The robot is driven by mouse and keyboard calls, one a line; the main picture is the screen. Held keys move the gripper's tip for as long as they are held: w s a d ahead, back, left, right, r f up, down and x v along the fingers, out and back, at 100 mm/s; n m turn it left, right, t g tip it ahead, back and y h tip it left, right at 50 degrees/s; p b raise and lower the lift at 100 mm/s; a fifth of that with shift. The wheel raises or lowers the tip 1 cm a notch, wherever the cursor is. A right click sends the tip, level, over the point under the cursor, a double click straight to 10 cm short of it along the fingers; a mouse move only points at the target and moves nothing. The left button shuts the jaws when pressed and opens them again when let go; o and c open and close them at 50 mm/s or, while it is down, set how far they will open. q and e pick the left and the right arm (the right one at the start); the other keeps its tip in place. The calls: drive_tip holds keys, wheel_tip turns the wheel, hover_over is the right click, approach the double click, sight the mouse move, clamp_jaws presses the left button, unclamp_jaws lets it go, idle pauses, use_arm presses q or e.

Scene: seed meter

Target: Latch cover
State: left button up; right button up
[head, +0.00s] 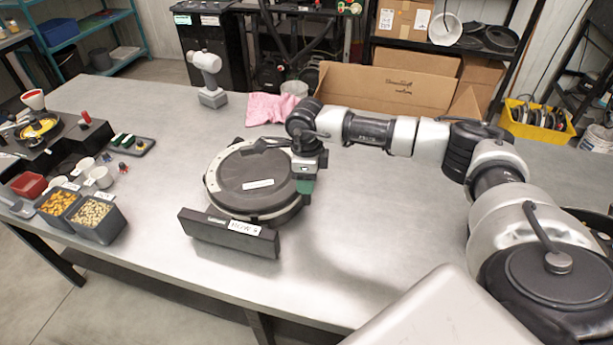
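The round seed meter (214,194) lies on the metal table with its dark disc-shaped cover (240,172) on top. The cover looks seated on the pale rim. A white label (258,184) is on the cover. My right arm comes in from the right, and its gripper (268,146) is at the meter's upper right edge. Its dark fingers reach over the cover's far edge; contact and finger opening cannot be made out. The latch is not distinguishable, and that edge is partly hidden by the gripper. My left gripper is not in view.
A black labelled bar (205,228) stands in front of the meter. Seed bins (98,220) and small parts are at the left. A drill (210,80), pink cloth (268,108) and open cardboard box (385,90) are at the back. The table right of the meter is clear.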

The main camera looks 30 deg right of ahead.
drive_tip(key=shift+c, duration=1.1)
clamp_jaws()
